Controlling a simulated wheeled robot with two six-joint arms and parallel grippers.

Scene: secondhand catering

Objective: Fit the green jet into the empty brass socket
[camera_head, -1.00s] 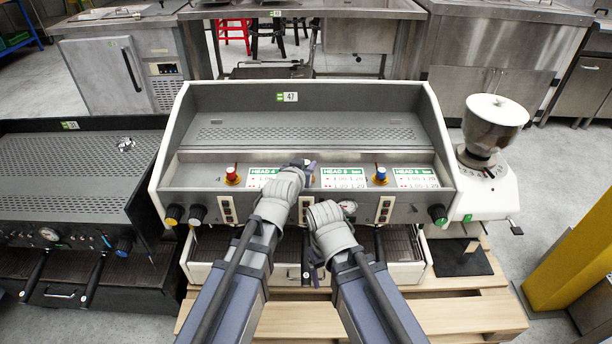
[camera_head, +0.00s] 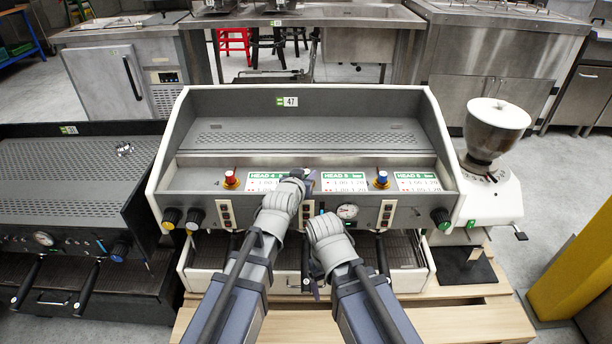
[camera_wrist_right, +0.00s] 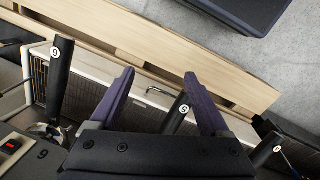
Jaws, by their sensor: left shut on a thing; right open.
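My left gripper (camera_head: 301,174) is over the machine's top ledge, between the HEAD 4 and HEAD 5 cards. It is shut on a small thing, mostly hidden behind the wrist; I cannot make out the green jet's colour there. A red-topped jet (camera_head: 231,179) stands in a brass base at the left, and a blue-topped jet (camera_head: 382,179) stands in one at the right. The empty brass socket is not visible, perhaps hidden by my left gripper. My right gripper (camera_wrist_right: 160,80) is open below the machine's front panel, near a black handle (camera_wrist_right: 177,114) marked 5.
The espresso machine (camera_head: 305,135) labelled 47 has a pressure gauge (camera_head: 347,211) and front knobs. A grinder (camera_head: 489,160) stands at the right. A dark machine (camera_head: 75,180) stands at the left.

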